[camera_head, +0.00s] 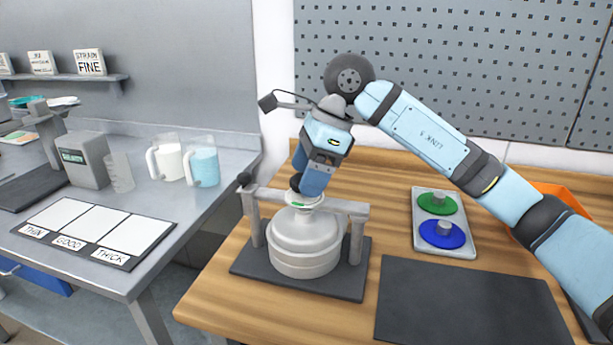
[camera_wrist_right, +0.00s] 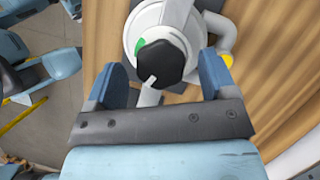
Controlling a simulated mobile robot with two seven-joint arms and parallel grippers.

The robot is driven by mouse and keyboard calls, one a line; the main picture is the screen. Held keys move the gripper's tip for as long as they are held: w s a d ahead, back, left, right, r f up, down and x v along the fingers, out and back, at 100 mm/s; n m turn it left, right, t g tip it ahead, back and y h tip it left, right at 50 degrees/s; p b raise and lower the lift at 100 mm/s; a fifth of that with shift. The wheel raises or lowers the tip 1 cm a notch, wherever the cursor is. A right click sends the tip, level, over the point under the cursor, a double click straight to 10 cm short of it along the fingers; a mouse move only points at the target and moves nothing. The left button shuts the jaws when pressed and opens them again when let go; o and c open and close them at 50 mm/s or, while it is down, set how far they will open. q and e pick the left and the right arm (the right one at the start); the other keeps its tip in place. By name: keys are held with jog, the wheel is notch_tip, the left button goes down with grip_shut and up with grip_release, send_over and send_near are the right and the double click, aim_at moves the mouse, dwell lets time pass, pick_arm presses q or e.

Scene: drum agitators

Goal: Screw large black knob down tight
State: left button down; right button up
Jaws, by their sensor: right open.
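The large black knob (camera_wrist_right: 160,62) has a white mark on its edge and sits over the crossbar at the centre of the drum lid. In the head view the knob (camera_head: 295,182) is mostly hidden behind my gripper. The grey-white drum (camera_head: 305,245) stands upright under a clamp frame with a crossbar (camera_head: 345,206). My right gripper (camera_head: 308,190) points down over the lid. In the wrist view its open fingers (camera_wrist_right: 161,75) stand on either side of the knob, with visible gaps; contact is not seen. My left gripper is not in view.
A black base plate (camera_head: 260,268) bears the drum and frame. A smaller black ball (camera_head: 244,178) tops the frame's left end. To the right are a tray (camera_head: 425,212) with green and blue discs and an empty dark mat (camera_head: 465,305). A side bench (camera_head: 190,215) holds jugs.

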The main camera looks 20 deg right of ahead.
jog(key=shift+a+f, duration=0.15)
jog(key=shift+f, duration=0.15)
jog(key=c, duration=0.9)
jog(key=shift+c, duration=0.2)
